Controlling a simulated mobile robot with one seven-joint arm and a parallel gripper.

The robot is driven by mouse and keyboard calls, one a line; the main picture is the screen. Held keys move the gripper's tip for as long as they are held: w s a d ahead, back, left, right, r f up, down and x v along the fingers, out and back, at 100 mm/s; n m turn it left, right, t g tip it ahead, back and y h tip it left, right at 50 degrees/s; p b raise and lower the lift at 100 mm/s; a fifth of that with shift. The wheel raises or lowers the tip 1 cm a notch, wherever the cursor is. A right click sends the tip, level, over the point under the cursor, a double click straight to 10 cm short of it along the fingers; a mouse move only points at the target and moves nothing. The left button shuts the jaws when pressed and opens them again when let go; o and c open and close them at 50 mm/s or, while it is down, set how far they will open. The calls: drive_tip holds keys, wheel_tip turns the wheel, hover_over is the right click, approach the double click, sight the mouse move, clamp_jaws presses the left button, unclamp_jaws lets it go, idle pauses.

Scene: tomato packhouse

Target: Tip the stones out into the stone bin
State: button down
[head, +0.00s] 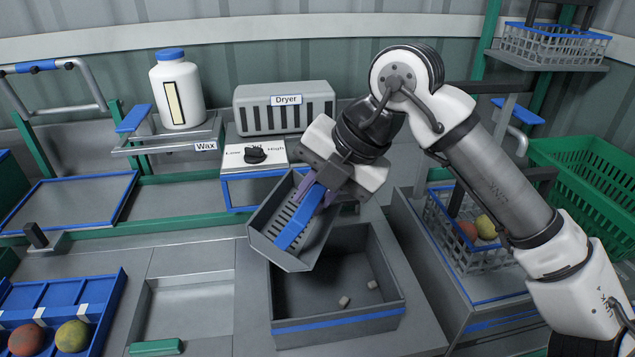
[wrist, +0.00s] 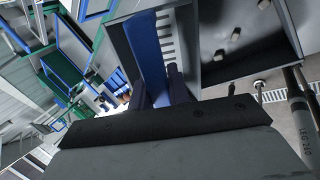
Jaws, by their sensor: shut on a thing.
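My gripper (head: 320,193) is shut on the blue handle (head: 297,222) of a grey slotted stone tray (head: 268,238). The tray is steeply tilted, its lower end over the left part of the stone bin (head: 338,322). I see no stones in the part of the tray that shows. The bin is a dark grey open box with a blue stripe. Two small pale stones, one at the front (head: 344,301) and one farther back (head: 372,284), lie on its floor.
A wire basket (head: 468,255) with tomatoes stands right of the bin. The Dryer (head: 285,108) and a dial panel (head: 254,154) are behind the tray. A white wax bottle (head: 177,92) stands at the back left. A blue sectioned tray (head: 98,300) with tomatoes is front left.

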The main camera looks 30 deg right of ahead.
drive_tip(key=g+h+p, duration=0.1)
drive_tip(key=p, duration=0.1)
drive_tip(key=w+a+g+h+p, duration=0.1)
drive_tip(key=p, duration=0.1)
drive_tip(key=r+g+h+p, duration=0.1)
drive_tip(key=p, duration=0.1)
drive_tip(key=shift+w+a+g+h, duration=0.3)
drive_tip(key=shift+w+a, duration=0.05)
drive_tip(key=shift+w+a+f+g+h+p, duration=0.15)
drive_tip(key=shift+g+h+p, duration=0.2)
drive_tip(key=shift+p, duration=0.35)
drive_tip(key=shift+f, duration=0.1)
